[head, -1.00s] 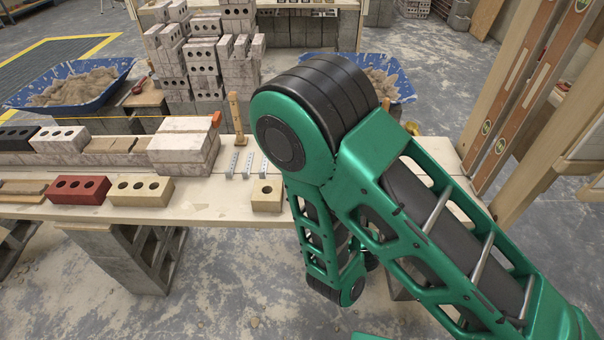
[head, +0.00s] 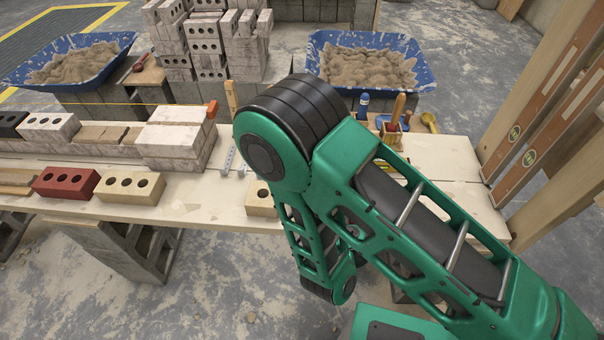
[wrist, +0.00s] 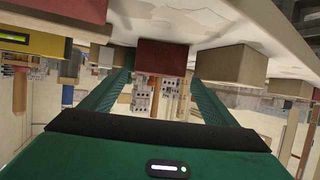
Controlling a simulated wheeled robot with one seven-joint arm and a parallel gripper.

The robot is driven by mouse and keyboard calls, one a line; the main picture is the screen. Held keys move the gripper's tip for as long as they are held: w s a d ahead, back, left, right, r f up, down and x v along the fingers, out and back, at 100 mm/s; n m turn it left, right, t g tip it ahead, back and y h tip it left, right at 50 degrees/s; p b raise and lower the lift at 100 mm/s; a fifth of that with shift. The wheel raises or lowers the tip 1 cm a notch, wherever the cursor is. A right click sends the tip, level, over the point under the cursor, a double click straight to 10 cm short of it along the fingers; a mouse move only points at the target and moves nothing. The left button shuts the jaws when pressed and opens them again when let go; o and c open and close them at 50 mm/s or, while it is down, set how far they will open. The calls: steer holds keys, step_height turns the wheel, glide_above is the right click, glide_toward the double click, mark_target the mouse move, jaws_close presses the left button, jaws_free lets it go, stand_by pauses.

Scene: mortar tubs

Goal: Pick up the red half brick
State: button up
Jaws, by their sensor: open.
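In the wrist view, which appears upside down, a small red block (wrist: 162,57), which looks like the red half brick, is between the ends of my gripper's two green fingers (wrist: 161,78). The fingers are apart, with the block beyond them; I cannot tell whether they reach around it. In the head view my green arm hides my gripper and this block. A longer red brick (head: 65,183) with holes lies at the left of the bench.
A tan block (wrist: 232,63) is close beside the red one in the wrist view. A yellow level-like tool (wrist: 28,40) is at the left. In the head view, a cream brick (head: 130,187) lies on the bench (head: 195,208), and a tool holder (head: 391,130) stands behind my arm.

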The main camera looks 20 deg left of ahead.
steer(key=shift+r+x, duration=0.25)
steer(key=shift+x, duration=4.7)
steer(key=shift+w+r, duration=0.1)
steer(key=shift+w, duration=0.1)
steer(key=c, duration=1.7)
steer(key=shift+r, duration=0.1)
